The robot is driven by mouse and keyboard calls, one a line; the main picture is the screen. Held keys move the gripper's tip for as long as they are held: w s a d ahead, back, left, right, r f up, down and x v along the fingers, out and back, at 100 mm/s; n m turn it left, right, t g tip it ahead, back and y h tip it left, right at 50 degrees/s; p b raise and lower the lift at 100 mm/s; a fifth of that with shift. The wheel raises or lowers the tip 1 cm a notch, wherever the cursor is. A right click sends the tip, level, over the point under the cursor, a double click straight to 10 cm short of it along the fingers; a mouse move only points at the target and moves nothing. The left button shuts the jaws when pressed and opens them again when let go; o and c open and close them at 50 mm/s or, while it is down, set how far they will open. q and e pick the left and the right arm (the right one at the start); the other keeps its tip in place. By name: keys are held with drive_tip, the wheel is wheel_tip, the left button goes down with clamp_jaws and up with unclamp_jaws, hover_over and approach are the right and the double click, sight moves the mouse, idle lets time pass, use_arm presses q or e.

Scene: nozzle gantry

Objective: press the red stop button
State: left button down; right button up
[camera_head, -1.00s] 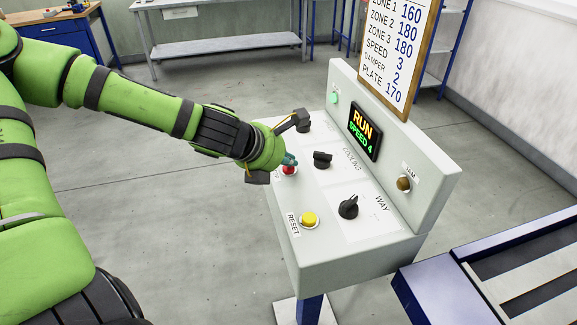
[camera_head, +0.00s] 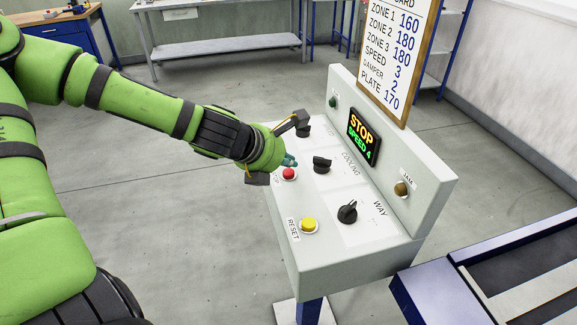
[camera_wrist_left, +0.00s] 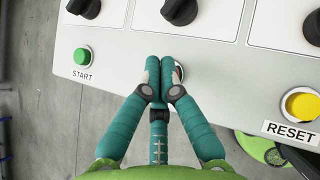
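The red stop button (camera_head: 288,174) sits in a pale ring on the near left part of the grey control panel (camera_head: 300,255). In the head view my left gripper (camera_head: 290,161) is right at the button, just behind it in the picture. The red cap shows clear of the fingers; I cannot tell if they touch it. In the left wrist view my gripper (camera_wrist_left: 161,92) has its teal fingers together and empty, and they hide the button except for part of its ring. The display (camera_head: 362,134) reads STOP, SPEED 4. My right gripper is not in view.
A yellow reset button (camera_head: 309,224) and black knobs, one marked WAY (camera_head: 348,212), share the panel. A green start button (camera_wrist_left: 82,56) shows in the left wrist view. A blue-framed conveyor (camera_head: 440,296) stands at the right. Open floor lies left.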

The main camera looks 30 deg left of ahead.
sight(287, 174)
use_arm(q)
drive_tip(key=shift+r, duration=0.1)
wheel_tip(287, 174, up, 5)
drive_tip(key=p, duration=0.5)
idle(0.5)
idle(0.4)
